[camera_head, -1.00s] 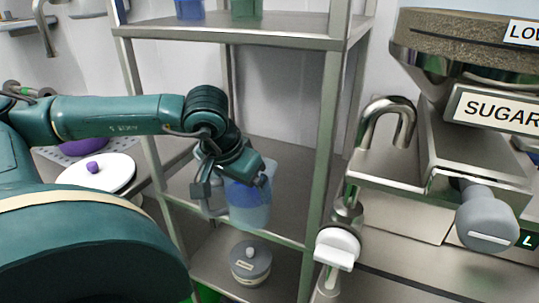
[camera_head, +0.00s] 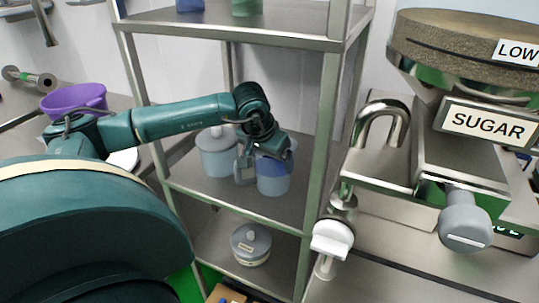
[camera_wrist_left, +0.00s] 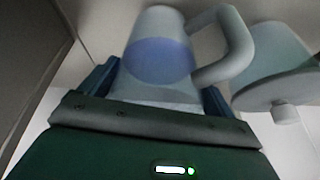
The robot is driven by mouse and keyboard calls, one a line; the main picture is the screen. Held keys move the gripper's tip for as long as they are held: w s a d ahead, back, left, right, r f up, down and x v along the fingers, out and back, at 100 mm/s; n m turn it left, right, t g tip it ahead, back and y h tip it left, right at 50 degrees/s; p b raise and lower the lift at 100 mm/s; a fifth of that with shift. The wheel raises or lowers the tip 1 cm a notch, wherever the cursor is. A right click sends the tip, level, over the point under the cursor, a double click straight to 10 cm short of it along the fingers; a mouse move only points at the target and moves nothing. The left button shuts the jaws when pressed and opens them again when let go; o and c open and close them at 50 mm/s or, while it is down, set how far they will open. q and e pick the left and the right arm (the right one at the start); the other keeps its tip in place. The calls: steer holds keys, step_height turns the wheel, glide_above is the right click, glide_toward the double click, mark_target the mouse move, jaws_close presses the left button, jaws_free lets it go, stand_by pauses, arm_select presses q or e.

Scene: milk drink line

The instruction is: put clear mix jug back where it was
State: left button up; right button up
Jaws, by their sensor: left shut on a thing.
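The clear mix jug (camera_head: 273,182), see-through with a blue band, is upright at the middle shelf (camera_head: 225,200) of the metal rack. I cannot tell whether its base touches the shelf or hangs just above it. My left gripper (camera_head: 264,156) is shut on the jug near its upper part. In the left wrist view the jug (camera_wrist_left: 158,62) sits between the fingers, with its handle (camera_wrist_left: 235,45) to the right. My right gripper is not in view.
A pale blue lidded pot (camera_head: 218,155) stands left of the jug, also in the wrist view (camera_wrist_left: 275,65). Rack posts (camera_head: 325,150) flank the shelf. A grey lidded pot (camera_head: 250,243) is below. A purple bowl (camera_head: 75,100) is at left, the sugar dispenser (camera_head: 470,130) at right.

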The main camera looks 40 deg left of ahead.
mark_target(264, 183)
arm_select(q)
steer(key=o, duration=1.3)
steer(key=shift+f, duration=0.1)
steer(key=shift+c, duration=0.2)
steer(key=v, duration=0.7)
steer(key=shift+r+b, duration=0.4)
steer(key=shift+s+d, duration=0.1)
steer(key=shift+s, duration=0.05)
